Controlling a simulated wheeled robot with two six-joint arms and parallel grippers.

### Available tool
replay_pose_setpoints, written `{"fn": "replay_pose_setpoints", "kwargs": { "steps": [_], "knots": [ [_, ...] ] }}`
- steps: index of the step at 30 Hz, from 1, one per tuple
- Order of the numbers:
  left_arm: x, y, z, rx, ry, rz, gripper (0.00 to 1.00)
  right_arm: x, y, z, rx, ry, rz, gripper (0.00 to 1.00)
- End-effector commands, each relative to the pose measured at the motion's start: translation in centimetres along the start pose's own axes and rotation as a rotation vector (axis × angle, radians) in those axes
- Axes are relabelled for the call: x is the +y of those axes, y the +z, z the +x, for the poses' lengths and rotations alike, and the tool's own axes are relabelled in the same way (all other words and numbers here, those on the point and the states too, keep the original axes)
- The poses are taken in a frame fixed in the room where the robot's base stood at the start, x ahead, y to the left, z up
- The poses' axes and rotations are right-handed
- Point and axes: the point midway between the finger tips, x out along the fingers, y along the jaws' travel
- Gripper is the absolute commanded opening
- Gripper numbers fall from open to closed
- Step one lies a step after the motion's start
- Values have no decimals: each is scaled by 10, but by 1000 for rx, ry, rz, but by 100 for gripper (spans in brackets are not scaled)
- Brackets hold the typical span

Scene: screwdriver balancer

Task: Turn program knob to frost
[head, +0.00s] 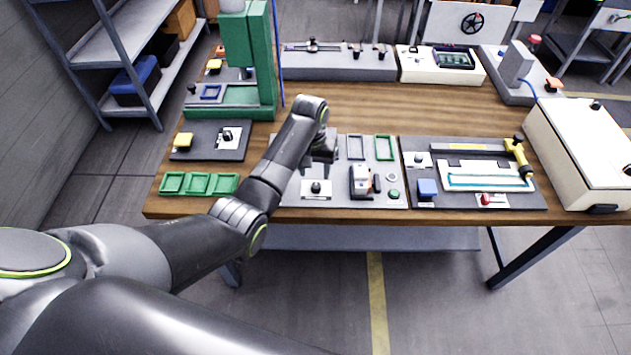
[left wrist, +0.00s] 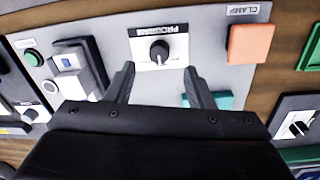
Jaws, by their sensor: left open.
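The program knob (left wrist: 159,50) is a black round knob on a white plate with an upside-down PROGRAM label in the left wrist view. A small light mark shows at its lower edge; the setting words are too small to read. In the head view the knob (head: 316,187) sits on the grey middle panel (head: 335,200). My left gripper (head: 322,155) is above this panel, its fingers mostly hidden by the wrist. In the left wrist view its fingers (left wrist: 160,72) are apart and empty, with the knob showing between and beyond the tips. My right gripper is not in view.
An orange CLAMP pad (left wrist: 250,43) and a teal part (left wrist: 208,100) are near the fingers. A white block in a dark frame (left wrist: 75,62) and a green button (left wrist: 31,57) are to the left. Green trays (head: 198,184) lie at the table's left front.

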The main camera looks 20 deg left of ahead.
Motion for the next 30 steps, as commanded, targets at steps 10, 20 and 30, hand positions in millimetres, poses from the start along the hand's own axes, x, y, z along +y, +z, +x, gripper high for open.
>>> {"fn": "replay_pose_setpoints", "kwargs": {
  "steps": [10, 20, 30],
  "knots": [
    [1, 0, 51, -2, 1, 1, 48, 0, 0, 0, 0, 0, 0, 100],
    [0, 0, 60, 0, 1, 1, 48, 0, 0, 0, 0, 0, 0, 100],
    [0, 0, 59, 0, 1, 1, 19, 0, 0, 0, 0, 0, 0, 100]
  ]
}}
